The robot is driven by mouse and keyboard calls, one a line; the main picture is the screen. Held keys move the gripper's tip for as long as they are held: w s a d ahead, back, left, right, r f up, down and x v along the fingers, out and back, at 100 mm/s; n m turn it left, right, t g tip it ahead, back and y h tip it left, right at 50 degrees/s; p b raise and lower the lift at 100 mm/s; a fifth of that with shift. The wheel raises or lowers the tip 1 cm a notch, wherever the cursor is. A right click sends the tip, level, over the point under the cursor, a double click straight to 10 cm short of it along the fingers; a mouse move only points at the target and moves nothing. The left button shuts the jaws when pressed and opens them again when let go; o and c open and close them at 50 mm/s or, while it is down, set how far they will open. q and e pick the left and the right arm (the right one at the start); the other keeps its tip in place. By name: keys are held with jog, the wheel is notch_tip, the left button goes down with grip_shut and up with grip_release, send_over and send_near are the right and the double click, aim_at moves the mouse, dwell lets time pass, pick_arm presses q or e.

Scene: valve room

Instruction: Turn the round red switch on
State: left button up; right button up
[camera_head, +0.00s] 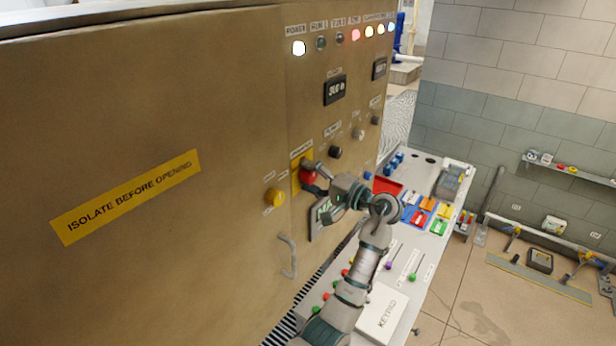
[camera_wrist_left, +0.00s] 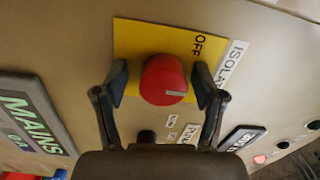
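The round red switch (camera_head: 307,176) sits on a yellow plate on the front of the tan cabinet (camera_head: 230,90). In the left wrist view the red switch (camera_wrist_left: 164,80) shows a pale mark on its lower right, and the yellow plate (camera_wrist_left: 150,38) reads "OFF". My left gripper (camera_head: 312,178) is at the switch. In the wrist view its two fingers (camera_wrist_left: 160,86) stand open on either side of the switch, with a small gap visible on each side. My right gripper is not in view.
A yellow knob (camera_head: 274,197) and a grey handle (camera_head: 288,257) are left of and below the switch. Black knobs (camera_head: 335,152) and lit lamps are at its upper right.

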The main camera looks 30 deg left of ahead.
pick_arm(q)
jog(key=shift+d+r, duration=0.1)
jog(key=shift+d, duration=0.5)
jog(key=d, duration=1.1)
jog(key=shift+s+d+f, duration=0.25)
jog(key=shift+s+d, duration=0.1)
jog(key=shift+a, duration=0.1)
